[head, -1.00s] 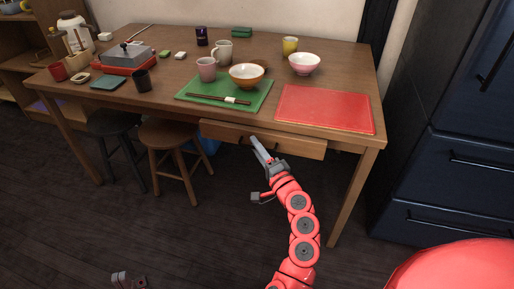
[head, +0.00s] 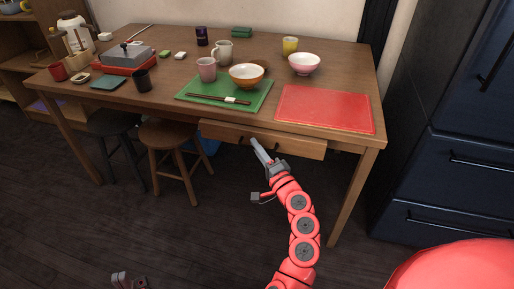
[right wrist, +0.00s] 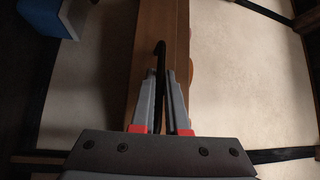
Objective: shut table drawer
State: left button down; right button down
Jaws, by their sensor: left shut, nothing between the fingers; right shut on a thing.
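The table drawer (head: 290,145) is a wooden front under the table's near edge, and it sticks out slightly from the table. Its dark handle shows in the right wrist view (right wrist: 160,62). My right gripper (head: 256,146) is at the drawer front, with its grey fingers (right wrist: 162,98) closed on either side of the handle. The fingers hide part of the handle in the head view. My left gripper (head: 121,278) is low at the bottom edge of the head view, shut and empty, away from the table.
The wooden table (head: 325,75) carries a green mat (head: 190,93), a red mat (head: 325,108), bowls and cups. Two stools, one brown (head: 168,133) and one dark (head: 112,122), stand under its left side. A dark blue cabinet (head: 450,140) stands at right. Floor in front is clear.

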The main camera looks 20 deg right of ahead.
aim_at(264, 143)
dwell(0.6)
jog(key=w+d+b, duration=0.1)
jog(key=w, duration=0.1)
jog(key=w+d, duration=0.1)
jog(key=shift+w+d+f+b, duration=0.1)
jog(key=shift+w+d+b, duration=0.2)
jog(key=shift+w+b, duration=0.1)
jog(key=c, duration=0.9)
grip_release()
jog(key=shift+s+d+f, duration=0.1)
jog(key=shift+s, duration=0.2)
jog(key=shift+p+v, duration=0.55)
jog(key=shift+v, duration=7.85)
